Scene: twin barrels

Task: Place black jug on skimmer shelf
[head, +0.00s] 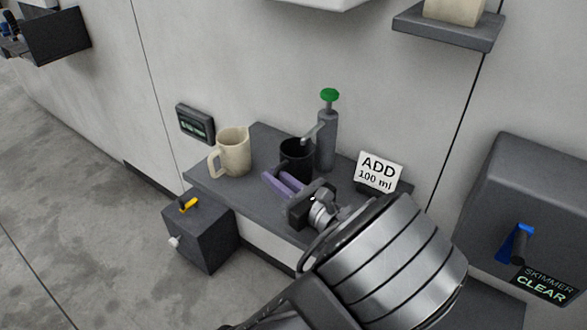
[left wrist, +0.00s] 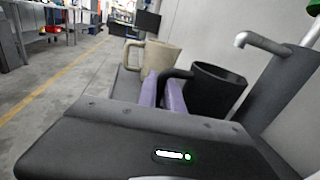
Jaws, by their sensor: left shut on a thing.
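The black jug (head: 297,160) stands on a dark grey wall shelf (head: 255,185), just below a spout. My left gripper (head: 283,183) has purple fingers at the near side of the jug. In the left wrist view the fingers (left wrist: 162,92) are shut on the handle of the black jug (left wrist: 215,92). The jug looks upright; its base is partly hidden. A dark box labelled "SKIMMER CLEAR" (head: 535,190) with a blue lever is on the wall at right. A dark surface (head: 505,308) shows beneath it, partly hidden by my arm. My right gripper is out of view.
A beige jug (head: 233,152) stands left of the black one. A grey dispenser with a green knob (head: 328,96) stands behind it. An "ADD 100 ml" sign (head: 378,172) is to the right. A box with a yellow lever (head: 200,232) sits lower left. A ledge (head: 445,32) juts out above.

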